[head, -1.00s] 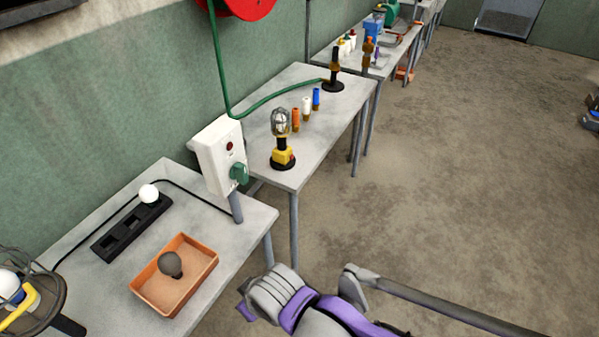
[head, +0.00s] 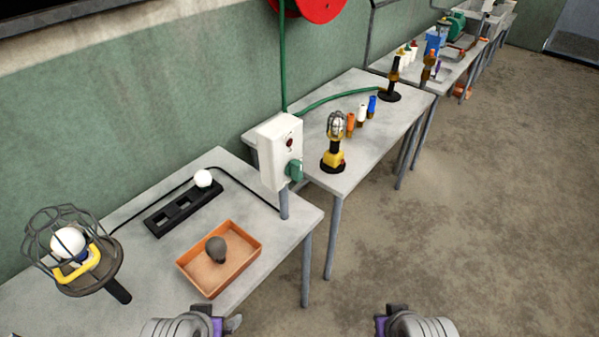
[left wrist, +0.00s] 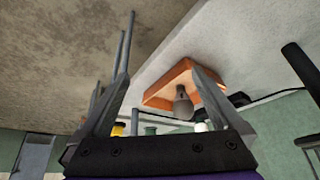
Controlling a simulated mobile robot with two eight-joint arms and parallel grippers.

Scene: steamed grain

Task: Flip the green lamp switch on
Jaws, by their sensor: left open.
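A white switch box (head: 279,150) stands on a grey post at the right end of the near table. It has a dark red round light (head: 290,142) and a green switch knob (head: 294,170) low on its right side. My left gripper (head: 209,322) is at the bottom of the head view, below and in front of the near table, well apart from the box. In the left wrist view its fingers (left wrist: 160,75) are spread with nothing between them. My right gripper (head: 391,322) is at the bottom right over the floor; its fingers are too foreshortened to read.
The near table (head: 285,222) carries an orange tray (head: 240,267) with a dark bulb (head: 216,249), a black holder (head: 170,220) with a white bulb (head: 203,178), and a caged lamp (head: 68,245). A second table (head: 345,183) holds a yellow-based lamp (head: 334,157). Floor is free on the right.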

